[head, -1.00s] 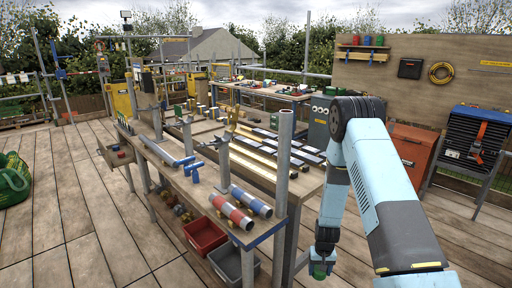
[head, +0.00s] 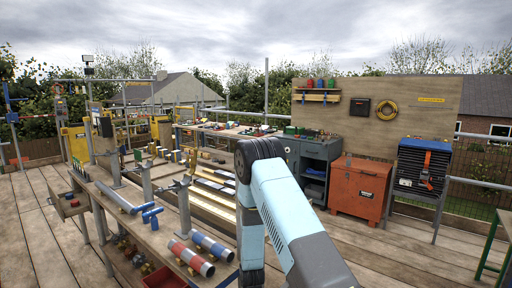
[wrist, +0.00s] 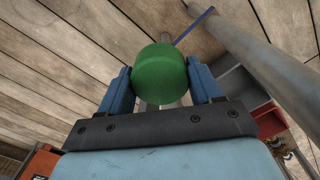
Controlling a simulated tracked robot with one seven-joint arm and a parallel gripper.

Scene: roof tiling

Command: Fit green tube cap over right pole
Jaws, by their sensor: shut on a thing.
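The green tube cap (wrist: 160,72) sits between the two blue fingers of my gripper (wrist: 161,88) in the wrist view. The fingers are shut on its sides. A thick grey pole (wrist: 262,55) runs diagonally at the right of the wrist view, apart from the cap. A grey round part (wrist: 150,108) shows just behind the cap; I cannot tell what it is. In the head view my gripper and the cap are out of sight. Short grey posts (head: 185,212) stand along the workbench; the tall pole at its near right corner is not visible there.
The workbench (head: 158,238) holds a red-banded tube (head: 190,257), a blue-banded tube (head: 212,246) and a blue-ended pipe (head: 118,198). A red bin (wrist: 270,120) is at the right in the wrist view. An orange cabinet (head: 358,187) and a blue-topped heater (head: 423,170) stand behind.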

